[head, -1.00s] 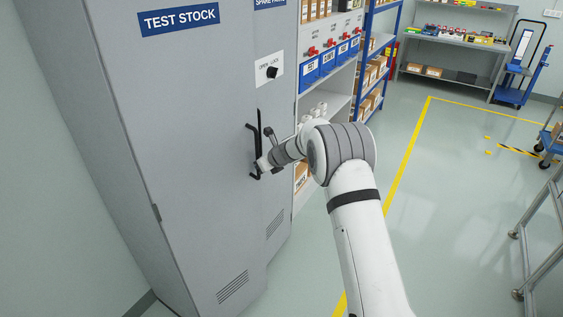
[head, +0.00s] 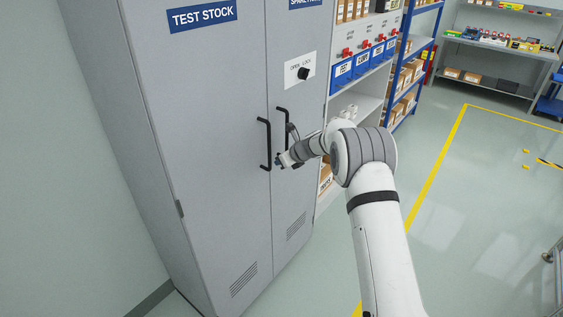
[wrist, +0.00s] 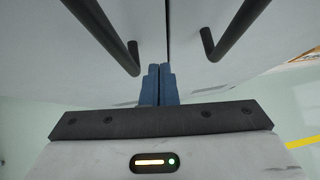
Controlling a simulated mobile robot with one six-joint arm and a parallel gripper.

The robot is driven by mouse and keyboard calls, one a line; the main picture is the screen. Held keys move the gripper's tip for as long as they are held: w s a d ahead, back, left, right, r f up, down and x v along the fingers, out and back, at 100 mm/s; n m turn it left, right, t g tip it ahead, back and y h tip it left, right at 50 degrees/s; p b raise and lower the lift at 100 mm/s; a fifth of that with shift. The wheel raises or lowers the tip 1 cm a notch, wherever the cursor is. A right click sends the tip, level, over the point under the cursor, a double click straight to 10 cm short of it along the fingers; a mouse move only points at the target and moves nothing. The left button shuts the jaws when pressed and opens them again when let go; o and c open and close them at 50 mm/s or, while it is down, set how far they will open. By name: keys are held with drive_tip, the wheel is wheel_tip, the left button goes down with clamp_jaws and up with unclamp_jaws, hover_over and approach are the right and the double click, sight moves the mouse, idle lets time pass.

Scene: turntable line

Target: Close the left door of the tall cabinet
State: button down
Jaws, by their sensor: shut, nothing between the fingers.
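The tall grey cabinet's left door (head: 205,115) carries a TEST STOCK label. It looks flush or nearly flush with the right door (head: 297,115), with a thin dark seam between them. The left door's black handle (head: 265,145) and the right door's handle (head: 280,110) stand side by side. My gripper (head: 279,161) is shut and empty, close to the left handle's lower part. In the wrist view its blue fingertips (wrist: 159,70) point at the seam, between the left handle (wrist: 105,38) and right handle (wrist: 232,32). Contact with the door is unclear.
An OPEN/LOCK knob (head: 303,73) sits on the right door. A shelf unit with blue bins (head: 343,73) and a blue rack (head: 405,75) stand to the right.

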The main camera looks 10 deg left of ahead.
drive_tip(key=s+d+r+m+t+h+b, duration=0.1)
drive_tip(key=s+d+r+m+t+b, duration=0.2)
drive_tip(key=d+r+m, duration=0.45)
drive_tip(key=s+d+r+m+t+h+b, duration=0.1)
drive_tip(key=s+d+r+m+t+h, duration=0.3)
drive_tip(key=d+r, duration=0.65)
drive_tip(key=s+d+r+m+g+h, duration=0.1)
drive_tip(key=s+d+r+m+h, duration=0.15)
drive_tip(key=s+d+m, duration=0.35)
drive_tip(key=s+d+r+m+h, duration=0.1)
drive_tip(key=s+d+r+m, duration=0.2)
drive_tip(key=m, duration=0.5)
drive_tip(key=s+d+f+m+g+h, duration=0.1)
drive_tip(key=s+d+f+m+g, duration=0.1)
drive_tip(key=s+m, duration=0.55)
drive_tip(key=s+d+f+m+g+h, duration=0.15)
drive_tip(key=s+m, duration=0.25)
drive_tip(key=s, duration=0.6)
drive_tip(key=s+a+f+m+g+y, duration=0.1)
drive_tip(key=s+a+f+m+g, duration=0.1)
drive_tip(key=s, duration=0.6)
drive_tip(key=s+a+f+m+g+y, duration=0.2)
drive_tip(key=s+f+m+g, duration=0.1)
drive_tip(key=s+m, duration=0.4)
drive_tip(key=shift+s+a+f+m+y, duration=0.15)
drive_tip(key=shift+s+f+m+y, duration=0.15)
drive_tip(key=shift+s+f, duration=0.65)
drive_tip(key=shift+s+r, duration=0.3)
